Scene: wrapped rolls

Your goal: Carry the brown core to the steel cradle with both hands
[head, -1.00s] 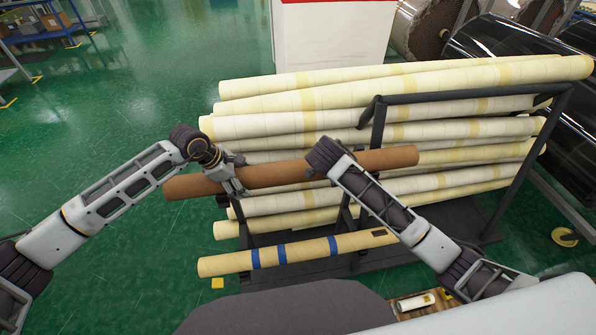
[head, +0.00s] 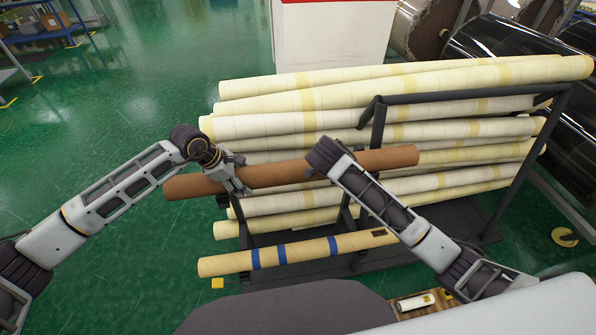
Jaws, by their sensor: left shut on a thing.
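The brown core (head: 281,173) is a long plain tube, lying slightly tilted across the picture in front of the pale wrapped rolls, its right end higher. My left gripper (head: 239,175) is shut on the core, left of its middle. My right arm's wrist crosses in front of the core right of its middle and hides the right gripper's fingers. I cannot tell whether they touch the core. I cannot make out a steel cradle in this view.
A dark metal rack (head: 376,146) holds several pale rolls (head: 290,122) close behind the core. A yellowish roll with blue bands (head: 304,250) lies low in front.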

